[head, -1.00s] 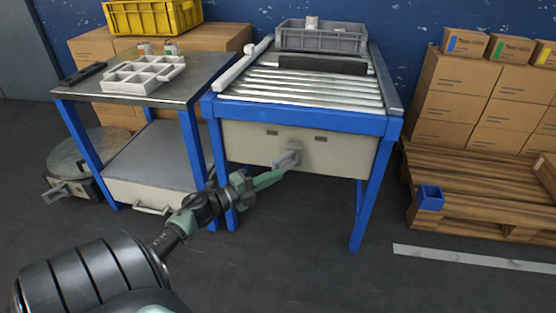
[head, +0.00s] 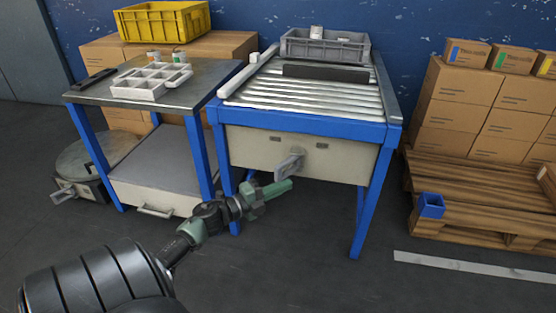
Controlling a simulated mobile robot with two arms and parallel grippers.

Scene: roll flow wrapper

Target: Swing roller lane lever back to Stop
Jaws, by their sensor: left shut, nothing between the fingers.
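The roller lane (head: 305,101) has a blue frame and metal rollers. Its grey lever (head: 289,165) sticks out from the beige front panel (head: 244,146), below two dark labels. The lever slants down to the left from its mount. Lettering for its positions cannot be read. My right gripper is not in view.
A grey crate (head: 325,46) stands at the far end of the rollers, behind a dark bar (head: 326,73). A metal table (head: 188,96) with a white divided tray (head: 151,84) stands at left. A pallet (head: 471,205) with cartons is at right. Floor in front is clear.

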